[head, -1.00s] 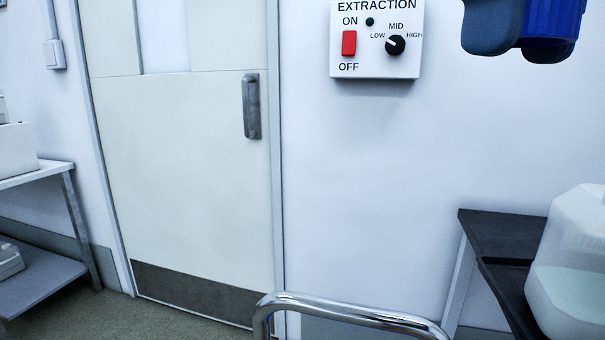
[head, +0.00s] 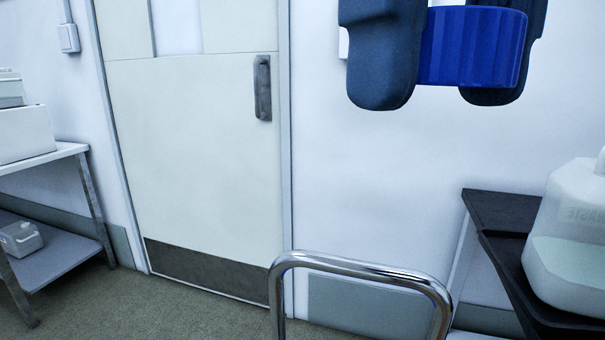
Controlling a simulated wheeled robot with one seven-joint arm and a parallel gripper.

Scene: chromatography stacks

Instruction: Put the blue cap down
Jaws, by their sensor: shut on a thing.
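The blue cap (head: 472,46) is a ribbed blue cylinder at the top right of the head view. My gripper (head: 450,55) is shut on it, with one dark finger at its left and the other partly behind its right side. The cap hangs in the air in front of the white wall, with nothing touching it from below. The upper part of my gripper is out of the frame.
A dark bench (head: 498,212) at the right carries a translucent waste container (head: 570,230). A chrome rail (head: 362,268) stands at bottom centre. A closed door (head: 200,150) is at the left, beside a grey shelf unit (head: 60,255) with equipment. Floor (head: 170,315) shows between shelf and rail.

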